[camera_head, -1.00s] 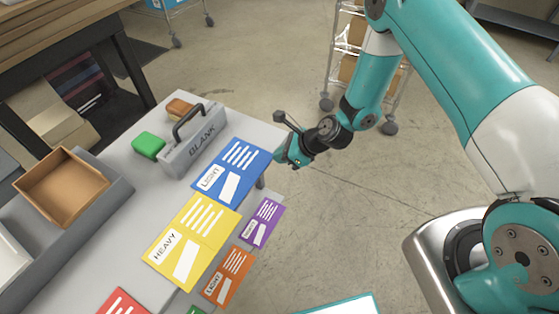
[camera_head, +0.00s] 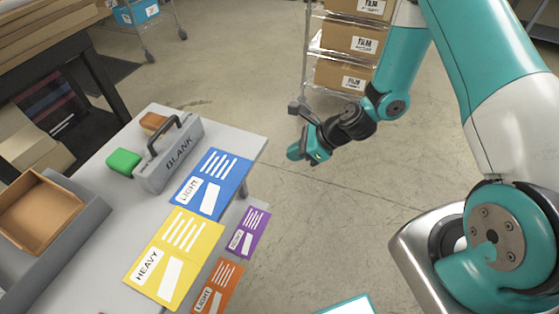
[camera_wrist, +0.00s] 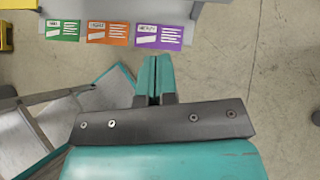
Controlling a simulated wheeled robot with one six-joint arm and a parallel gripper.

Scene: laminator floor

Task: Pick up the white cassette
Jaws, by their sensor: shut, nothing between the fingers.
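I cannot make out a white cassette in either current view. A grey case with a dark handle (camera_head: 168,155), marked BLANK, stands on the grey table (camera_head: 98,185). My gripper (camera_head: 296,151) hangs over open floor to the right of the table's far end, apart from the case. In the wrist view its two teal fingers (camera_wrist: 153,75) are together with nothing between them.
Blue (camera_head: 212,184), yellow (camera_head: 172,262), purple (camera_head: 249,234) and orange (camera_head: 217,287) cards lie along the table's right side. A green block (camera_head: 123,161) and brown tray (camera_head: 38,212) are farther left. A carton rack (camera_head: 306,60) stands behind.

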